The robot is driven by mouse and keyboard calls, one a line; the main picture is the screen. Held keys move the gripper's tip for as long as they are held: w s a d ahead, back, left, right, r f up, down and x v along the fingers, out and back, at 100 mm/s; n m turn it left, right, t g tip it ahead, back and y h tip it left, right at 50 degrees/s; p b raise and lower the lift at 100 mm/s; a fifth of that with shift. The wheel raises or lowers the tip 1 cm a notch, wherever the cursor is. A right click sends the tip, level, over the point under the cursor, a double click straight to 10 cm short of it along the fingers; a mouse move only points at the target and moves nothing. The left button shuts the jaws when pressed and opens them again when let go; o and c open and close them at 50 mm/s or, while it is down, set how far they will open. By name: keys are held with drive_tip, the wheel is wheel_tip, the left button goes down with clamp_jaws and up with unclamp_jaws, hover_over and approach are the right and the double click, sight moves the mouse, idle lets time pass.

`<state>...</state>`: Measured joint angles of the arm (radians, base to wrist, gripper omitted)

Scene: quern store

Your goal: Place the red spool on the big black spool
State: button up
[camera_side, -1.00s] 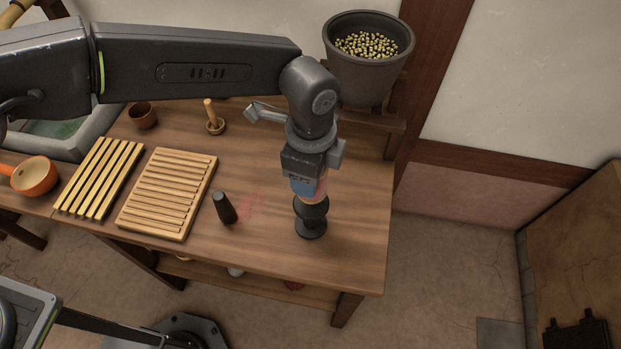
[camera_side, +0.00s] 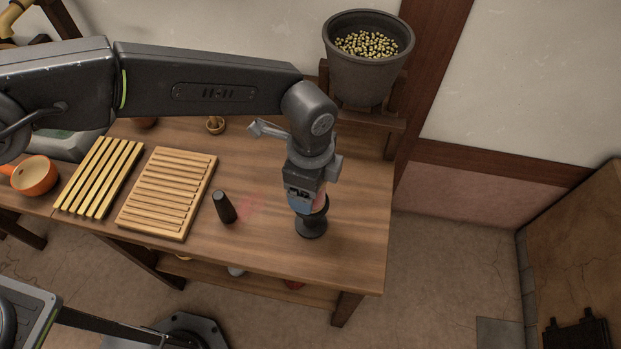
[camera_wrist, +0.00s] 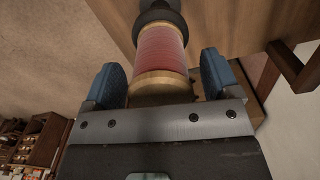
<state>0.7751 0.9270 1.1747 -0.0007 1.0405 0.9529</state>
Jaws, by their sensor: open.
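The big black spool (camera_side: 311,227) stands upright near the right end of the table. Its upper part is hidden by my gripper in the side view. In the wrist view, the red spool (camera_wrist: 161,47) has a red winding and a pale wooden end, and its far end meets the black spool (camera_wrist: 160,17). Only a sliver of the red spool shows in the side view (camera_side: 321,204). My gripper (camera_side: 306,208) points down over the black spool. Its blue fingers (camera_wrist: 160,80) are open, one on each side of the red spool, with narrow gaps.
A small dark cylinder (camera_side: 225,207) stands left of the spools, beside a faint reddish patch. Two slatted wooden racks (camera_side: 168,194) lie further left, with an orange pot (camera_side: 35,175). A grey bucket (camera_side: 368,62) stands behind. The table's front right is clear.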

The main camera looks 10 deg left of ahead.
wheel_tip(320, 180, up, 12)
drive_tip(key=shift+r, duration=0.2)
idle(0.4)
drive_tip(key=s+a+r+n+t+h, duration=0.1)
drive_tip(key=a+r+n, duration=0.45)
drive_tip(key=a, duration=0.55)
drive_tip(key=a+r+n+t, duration=0.1)
drive_tip(key=a+r+n, duration=0.3)
drive_tip(key=a+r, duration=0.5)
drive_tip(key=s+a+f+n+t, duration=0.1)
drive_tip(key=s+a+f+n, duration=0.1)
drive_tip(key=s+a+n, duration=0.3)
drive_tip(key=s+a+f+n+t+y, duration=0.1)
drive_tip(key=s+a+n, duration=0.4)
drive_tip(key=s+a, duration=0.5)
drive_tip(key=a+f+t, duration=0.1)
drive_tip(key=a+f, duration=0.1)
drive_tip(key=a, duration=0.1)
drive_tip(key=shift+s+f+t, duration=0.25)
drive_tip(key=shift+f+t, duration=0.05)
drive_tip(key=shift+f, duration=0.05)
